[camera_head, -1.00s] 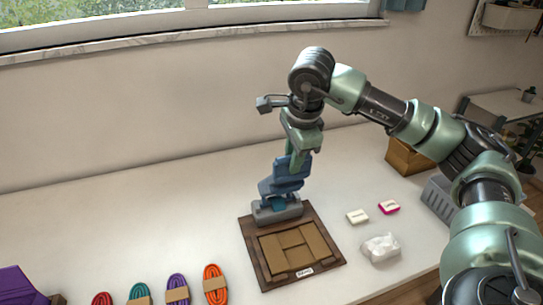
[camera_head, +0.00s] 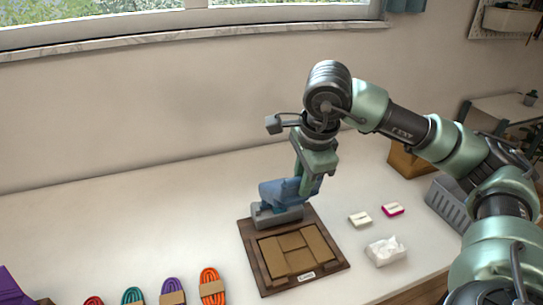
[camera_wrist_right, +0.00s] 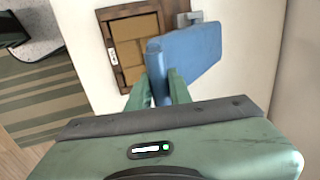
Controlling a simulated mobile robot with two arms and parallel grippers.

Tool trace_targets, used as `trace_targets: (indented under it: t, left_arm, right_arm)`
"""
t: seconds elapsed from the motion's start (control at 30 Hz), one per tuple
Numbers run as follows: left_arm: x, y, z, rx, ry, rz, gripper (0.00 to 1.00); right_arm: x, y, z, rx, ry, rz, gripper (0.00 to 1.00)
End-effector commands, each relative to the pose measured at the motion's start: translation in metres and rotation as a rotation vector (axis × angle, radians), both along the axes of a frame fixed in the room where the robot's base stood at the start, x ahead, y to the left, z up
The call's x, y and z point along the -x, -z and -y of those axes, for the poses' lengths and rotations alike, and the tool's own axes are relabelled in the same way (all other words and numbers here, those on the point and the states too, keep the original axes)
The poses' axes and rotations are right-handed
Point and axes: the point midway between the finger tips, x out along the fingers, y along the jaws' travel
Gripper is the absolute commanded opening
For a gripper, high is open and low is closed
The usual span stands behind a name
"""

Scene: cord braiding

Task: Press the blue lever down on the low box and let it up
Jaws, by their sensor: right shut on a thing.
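The blue lever (camera_head: 278,194) stands on a low grey box (camera_head: 277,217) at the back edge of a dark wooden board (camera_head: 247,247). It leans out to the right. My right gripper (camera_head: 308,187) is shut on the lever near its right end. In the right wrist view the green fingertips (camera_wrist_right: 165,87) lie on both sides of the blue lever (camera_wrist_right: 195,53), and a bit of the grey box (camera_wrist_right: 186,18) shows behind it. The lever's hinge is mostly hidden. My left gripper is not in view.
Cardboard pieces (camera_head: 292,252) lie in the board. Several cord bundles (camera_head: 211,287) lie front left. The table's left middle is clear.

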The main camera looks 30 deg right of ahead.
Motion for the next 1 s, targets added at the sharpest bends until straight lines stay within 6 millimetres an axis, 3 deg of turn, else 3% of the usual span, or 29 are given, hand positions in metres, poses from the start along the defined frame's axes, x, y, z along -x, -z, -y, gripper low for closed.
trace_targets:
  t: [0.17,0.7,1.0]
  left_arm:
    - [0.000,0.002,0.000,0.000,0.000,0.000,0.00]
    - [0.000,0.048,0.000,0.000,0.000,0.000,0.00]
    - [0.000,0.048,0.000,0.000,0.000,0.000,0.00]
  right_arm:
    - [0.001,0.001,0.000,0.000,0.000,0.001,0.00]
    - [0.040,0.040,-0.009,0.001,0.000,0.000,0.00]
    - [0.044,0.039,-0.010,0.001,0.000,0.001,0.00]
